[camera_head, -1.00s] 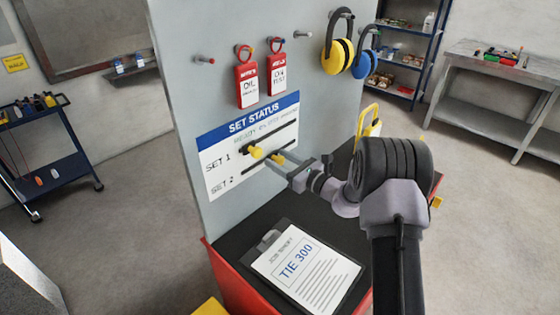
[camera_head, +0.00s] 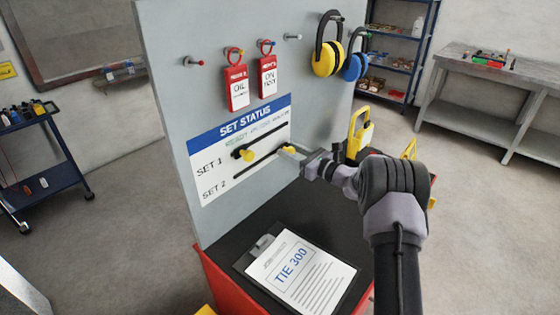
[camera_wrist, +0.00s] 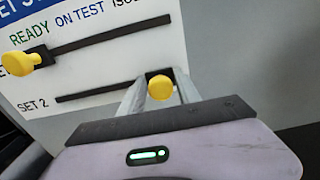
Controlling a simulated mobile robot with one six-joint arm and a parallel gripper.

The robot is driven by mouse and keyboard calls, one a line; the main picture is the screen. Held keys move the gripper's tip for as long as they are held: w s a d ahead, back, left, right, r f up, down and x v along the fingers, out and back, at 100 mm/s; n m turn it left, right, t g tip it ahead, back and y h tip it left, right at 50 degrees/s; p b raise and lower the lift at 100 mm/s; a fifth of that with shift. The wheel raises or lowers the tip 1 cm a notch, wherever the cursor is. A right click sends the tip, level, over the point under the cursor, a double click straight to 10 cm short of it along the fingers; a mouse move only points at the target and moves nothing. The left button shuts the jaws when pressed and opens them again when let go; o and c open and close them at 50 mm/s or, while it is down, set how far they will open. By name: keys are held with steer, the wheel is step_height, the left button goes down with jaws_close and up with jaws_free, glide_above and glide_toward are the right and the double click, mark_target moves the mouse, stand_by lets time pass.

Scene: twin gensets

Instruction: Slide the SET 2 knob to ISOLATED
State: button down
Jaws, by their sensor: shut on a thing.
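The SET STATUS board (camera_head: 238,148) carries two dark slots, one above the other. The SET 2 knob (camera_wrist: 160,88) is yellow and sits at the right end of the lower slot, on the side of the partly cut-off "ISO..." label. It also shows in the head view (camera_head: 289,151). My gripper (camera_wrist: 159,94) is shut on this knob, with one finger on each side; it also shows in the head view (camera_head: 293,152). The yellow SET 1 knob (camera_wrist: 24,62) is at the left end of the upper slot, near READY, apart from my gripper; it also shows in the head view (camera_head: 246,155).
Two red tags (camera_head: 237,88) and yellow and blue ear defenders (camera_head: 327,60) hang on the panel above. A clipboard (camera_head: 297,272) lies on the dark top below. A yellow padlock-like item (camera_head: 360,135) stands right of the panel, near my arm.

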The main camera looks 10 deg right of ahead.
steer(key=shift+w+d+r, duration=0.1)
steer(key=shift+w+d, duration=0.05)
steer(key=shift+d, duration=0.1)
steer(key=c, duration=1.2)
jaws_free()
steer(key=shift+o, duration=0.6)
steer(key=shift+w+d, duration=0.1)
steer(key=p+v, duration=0.3)
steer(key=v, duration=1.4)
steer(key=shift+s, duration=0.2)
